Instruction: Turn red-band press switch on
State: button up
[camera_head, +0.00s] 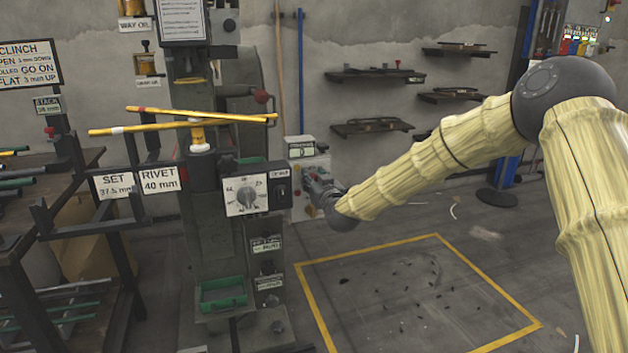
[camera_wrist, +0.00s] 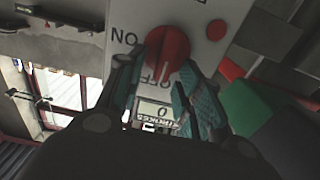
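A red rotary switch (camera_wrist: 167,50) fills the middle of the wrist view on a pale panel (camera_wrist: 120,20). Its white mark points down in the picture at the word OFF; the word ON is to its left, both upside down. My gripper (camera_wrist: 163,72) has its two fingers apart, one on each side of the switch. Whether they touch it is unclear. In the head view my gripper (camera_head: 320,182) reaches the control box (camera_head: 301,206) right of the press (camera_head: 222,155) and hides its switch.
A grey dial panel (camera_head: 245,190) is just left of my gripper. A counter reading 0 (camera_wrist: 157,112) is below the switch in the wrist view, and a red button (camera_wrist: 217,29) is to the right. Yellow rods (camera_head: 160,127) lie across the press. The yellow-outlined floor (camera_head: 400,290) is mostly clear.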

jog(key=shift+c, duration=0.2)
grip_shut()
jog(key=shift+d, duration=0.1)
jog(key=m+p, duration=0.1)
jog(key=m, duration=0.1)
jog(key=m+p, duration=0.1)
jog(key=shift+w+d+m, duration=0.15)
jog(key=shift+d+m, duration=0.2)
jog(key=shift+m, duration=0.05)
jog(key=m, duration=0.3)
jog(key=shift+w+d+f+m+p, duration=0.1)
jog(key=shift+d+f+m+p, duration=0.1)
jog(key=shift+d+m+p, duration=0.15)
jog(key=shift+w+d+f+m+b, duration=0.1)
jog(key=shift+d+f+m+b, duration=0.2)
jog(key=shift+m, duration=1.45)
jog(key=shift+d+f+m+b, duration=0.15)
jog(key=shift+f+m, duration=0.25)
jog(key=shift+m, duration=1.35)
jog(key=shift+w+d+f+m+b, duration=0.1)
jog(key=shift+f+m+b, duration=0.2)
jog(key=shift+m, duration=1.45)
jog(key=shift+a, duration=0.1)
